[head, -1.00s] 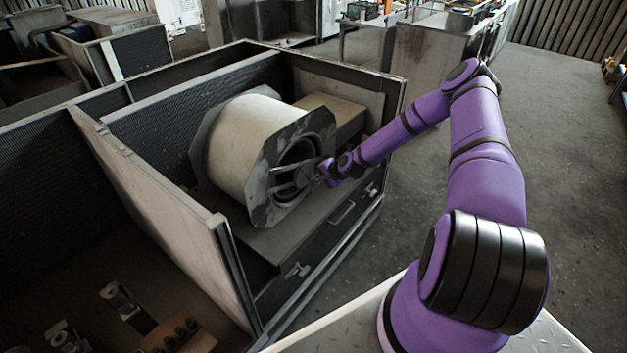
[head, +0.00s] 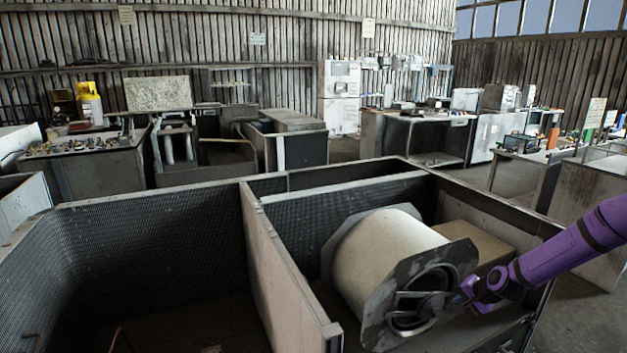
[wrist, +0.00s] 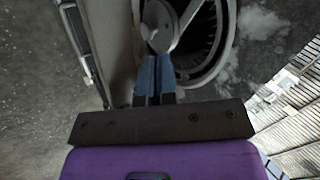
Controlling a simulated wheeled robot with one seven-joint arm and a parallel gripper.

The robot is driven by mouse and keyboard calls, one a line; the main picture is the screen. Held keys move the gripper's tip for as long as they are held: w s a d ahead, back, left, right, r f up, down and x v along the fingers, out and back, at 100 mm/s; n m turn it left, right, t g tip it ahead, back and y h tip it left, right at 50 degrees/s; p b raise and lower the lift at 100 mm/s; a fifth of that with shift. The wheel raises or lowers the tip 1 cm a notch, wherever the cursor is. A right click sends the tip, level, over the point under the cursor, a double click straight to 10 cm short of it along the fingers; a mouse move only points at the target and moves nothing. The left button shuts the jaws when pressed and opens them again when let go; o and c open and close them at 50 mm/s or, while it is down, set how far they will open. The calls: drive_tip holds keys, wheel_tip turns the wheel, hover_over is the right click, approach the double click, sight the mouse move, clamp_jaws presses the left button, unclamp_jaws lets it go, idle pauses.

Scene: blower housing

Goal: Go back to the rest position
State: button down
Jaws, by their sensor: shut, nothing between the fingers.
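The blower housing (head: 388,262) is a pale drum with dark flat end plates, inside the right compartment of an open metal cabinet. Its round opening (head: 415,305) faces the front right, with metal spokes across it. My gripper (head: 453,296) is at the right side of this opening, with my purple arm reaching in from the right. In the wrist view my gripper's blue fingers (wrist: 155,62) are together and empty. They point at the opening (wrist: 203,45) near a round metal hub (wrist: 162,22); I cannot tell whether they touch it.
The cabinet's dividing wall (head: 285,265) stands left of the blower, and its right rim (head: 500,208) runs close beneath my arm. A boxy block (head: 475,245) sits behind the drum. Workbenches (head: 415,130) stand farther back. Grey floor (head: 590,315) shows at the lower right.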

drive_tip(key=s+a+r+n+g+h, duration=0.1)
drive_tip(key=s+a+r+n, duration=0.2)
drive_tip(key=r, duration=0.8)
drive_tip(key=s+a+r+n+h, duration=0.2)
drive_tip(key=s+r, duration=0.4)
drive_tip(key=r, duration=0.5)
drive_tip(key=s+a+r+n+g+h, duration=0.1)
drive_tip(key=s+a+r+n, duration=0.2)
drive_tip(key=r, duration=0.7)
drive_tip(key=s+a+r, duration=0.2)
drive_tip(key=s+r, duration=0.2)
drive_tip(key=s, duration=0.5)
drive_tip(key=s+a+r+n, duration=0.1)
drive_tip(key=s+a+r, duration=0.1)
drive_tip(key=s+r, duration=0.3)
drive_tip(key=s+a+r, duration=0.2)
drive_tip(key=s+r, duration=0.3)
drive_tip(key=s, duration=0.9)
drive_tip(key=shift+a+n+t+y, duration=0.3)
drive_tip(key=shift+a+n, duration=0.05)
drive_tip(key=shift+n, duration=0.05)
